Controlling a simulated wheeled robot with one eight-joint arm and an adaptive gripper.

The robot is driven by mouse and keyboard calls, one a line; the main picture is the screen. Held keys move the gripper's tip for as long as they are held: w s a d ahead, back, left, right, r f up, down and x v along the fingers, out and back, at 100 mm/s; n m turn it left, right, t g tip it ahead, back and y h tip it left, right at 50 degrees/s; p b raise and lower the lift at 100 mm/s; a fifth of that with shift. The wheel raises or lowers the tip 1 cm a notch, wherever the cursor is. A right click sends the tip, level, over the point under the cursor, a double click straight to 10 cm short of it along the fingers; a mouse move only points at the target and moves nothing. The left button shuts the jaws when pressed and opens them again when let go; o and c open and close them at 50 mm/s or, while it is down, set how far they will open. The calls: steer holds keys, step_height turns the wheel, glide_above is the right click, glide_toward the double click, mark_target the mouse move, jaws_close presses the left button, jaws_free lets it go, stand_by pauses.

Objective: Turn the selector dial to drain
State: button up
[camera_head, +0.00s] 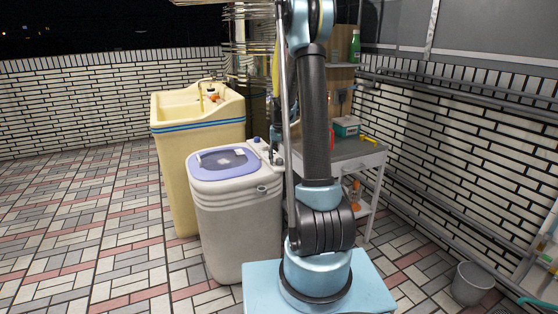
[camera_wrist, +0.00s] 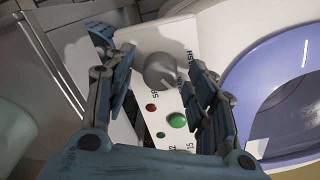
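The selector dial (camera_wrist: 160,72) is a grey round knob with a raised grip on a white control panel (camera_wrist: 183,38) in the wrist view. My gripper (camera_wrist: 154,60) is open, with one finger on the left of the dial and the other on the right. Gaps show on both sides, and contact is not visible. In the head view the washing machine (camera_head: 238,215) is a pale tub with a lilac lid; my arm hides most of my gripper there.
A red button (camera_wrist: 151,107) and a green button (camera_wrist: 177,120) sit just below the dial. The lilac lid (camera_wrist: 262,82) lies right of the panel. A yellow sink (camera_head: 183,150) stands behind the washer, and a grey shelf cart (camera_head: 355,157) stands to its right.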

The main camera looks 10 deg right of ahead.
mark_target(280, 159)
steer(key=shift+r, duration=0.1)
step_height(280, 159, up, 12)
stand_by(0.6)
steer(key=s+r+n+t, duration=0.1)
steer(key=s+r, duration=0.1)
steer(key=s, duration=1)
steer(key=s+r, duration=0.2)
steer(key=s, duration=1)
steer(key=s+f, duration=0.5)
steer(key=s, duration=0.4)
steer(key=s+f+n+t, duration=0.1)
steer(key=s+f, duration=0.5)
steer(key=s, duration=0.4)
